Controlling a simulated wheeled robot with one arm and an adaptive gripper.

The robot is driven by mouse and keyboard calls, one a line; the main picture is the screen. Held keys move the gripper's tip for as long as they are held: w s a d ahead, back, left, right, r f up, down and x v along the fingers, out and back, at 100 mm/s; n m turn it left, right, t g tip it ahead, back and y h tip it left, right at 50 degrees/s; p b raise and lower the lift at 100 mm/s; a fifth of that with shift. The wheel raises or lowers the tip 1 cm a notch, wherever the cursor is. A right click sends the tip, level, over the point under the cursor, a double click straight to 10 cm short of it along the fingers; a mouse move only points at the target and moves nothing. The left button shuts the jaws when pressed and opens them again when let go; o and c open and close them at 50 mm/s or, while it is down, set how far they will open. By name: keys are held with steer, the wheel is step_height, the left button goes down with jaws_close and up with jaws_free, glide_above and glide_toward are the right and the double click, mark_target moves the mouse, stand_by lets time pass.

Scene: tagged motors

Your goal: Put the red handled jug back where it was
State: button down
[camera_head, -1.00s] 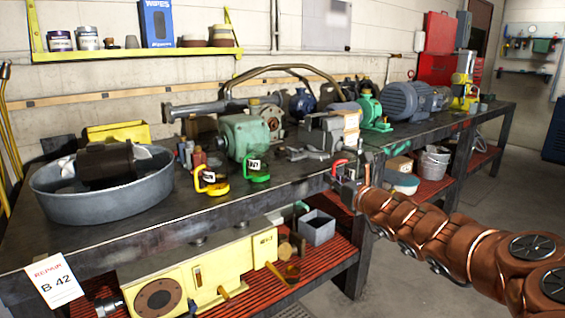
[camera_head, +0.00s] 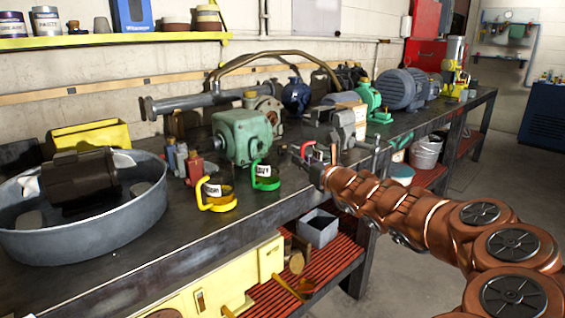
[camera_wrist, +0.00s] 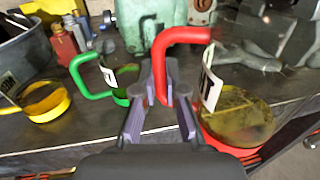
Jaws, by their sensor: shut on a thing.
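The red handled jug shows in the wrist view, with its red handle (camera_wrist: 176,38) between my fingers and its amber round body (camera_wrist: 240,122) to the right, bearing a white label. My gripper (camera_wrist: 160,98) is shut on the handle. In the head view, the red handle (camera_head: 307,149) shows at the tip of my gripper (camera_head: 316,164), near the bench's front edge; the jug's body is largely hidden there. I cannot tell whether its base touches the bench. The green handled jug (camera_head: 263,176) and yellow handled jug (camera_head: 216,194) stand on the bench to the left.
The dark bench (camera_head: 265,212) carries a green motor housing (camera_head: 240,136) behind the jugs, a grey metal part (camera_head: 348,122) behind my gripper and a round grey tub (camera_head: 85,226) at left. Some bench surface is clear around the jugs. A red slatted shelf (camera_head: 330,260) lies below.

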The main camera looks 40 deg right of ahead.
steer(key=x, duration=0.4)
steer(key=d+f+x, duration=0.1)
steer(key=x, duration=0.9)
steer(key=shift+s+d+f, duration=0.15)
steer(key=shift+s+f, duration=0.05)
steer(key=shift+f+b, duration=0.5)
steer(key=shift+f, duration=1.2)
steer(key=shift+f, duration=0.15)
steer(key=c, duration=1.5)
jaws_free()
steer(key=shift+c, duration=0.2)
steer(key=shift+s, duration=0.1)
steer(key=v, duration=1)
steer(key=shift+r, duration=0.25)
steer(key=shift+v, duration=0.9)
